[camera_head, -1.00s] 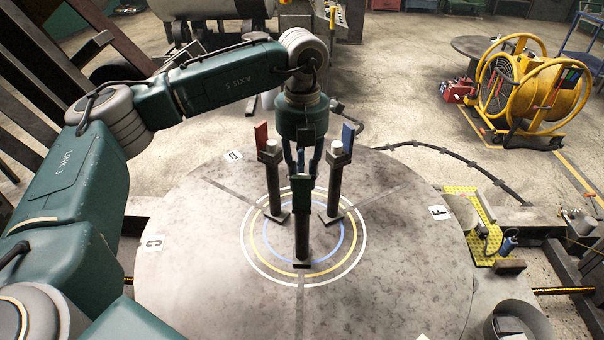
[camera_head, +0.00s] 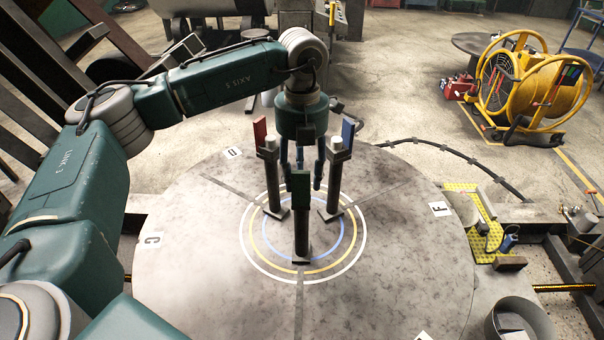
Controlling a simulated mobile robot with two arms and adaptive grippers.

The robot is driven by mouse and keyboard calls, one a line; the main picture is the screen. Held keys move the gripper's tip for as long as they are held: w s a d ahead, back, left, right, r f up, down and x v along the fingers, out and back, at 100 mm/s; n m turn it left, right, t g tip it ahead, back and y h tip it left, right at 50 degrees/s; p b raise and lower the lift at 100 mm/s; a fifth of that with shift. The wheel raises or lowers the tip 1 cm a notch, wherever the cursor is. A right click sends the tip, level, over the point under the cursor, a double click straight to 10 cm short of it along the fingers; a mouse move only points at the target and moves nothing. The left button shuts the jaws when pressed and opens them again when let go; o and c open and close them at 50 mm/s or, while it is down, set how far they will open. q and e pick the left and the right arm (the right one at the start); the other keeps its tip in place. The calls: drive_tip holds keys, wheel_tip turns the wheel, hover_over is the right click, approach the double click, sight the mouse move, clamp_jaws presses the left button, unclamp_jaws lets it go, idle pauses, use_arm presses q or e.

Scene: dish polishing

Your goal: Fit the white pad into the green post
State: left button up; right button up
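The green post (camera_head: 302,235) is a dark upright column with a green plate at its top, at the front of the ringed centre of the round table. Its plate hides the pad seat, and I cannot see a white pad there. My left gripper (camera_head: 304,170) points down just behind and above this post. Its fingers look spread apart, with their tips partly hidden by the plate. A white pad (camera_head: 269,143) sits on top of the red-plated post (camera_head: 272,185). Another white pad (camera_head: 336,144) sits on top of the blue-plated post (camera_head: 334,185). My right gripper is not in view.
The round grey table (camera_head: 400,260) is clear around the three posts. A yellow perforated plate (camera_head: 470,230) and a metal cylinder (camera_head: 518,322) stand off its right edge.

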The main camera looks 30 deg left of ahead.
use_arm(q)
drive_tip(key=shift+s, duration=0.2)
wheel_tip(320, 180, up, 12)
idle(0.5)
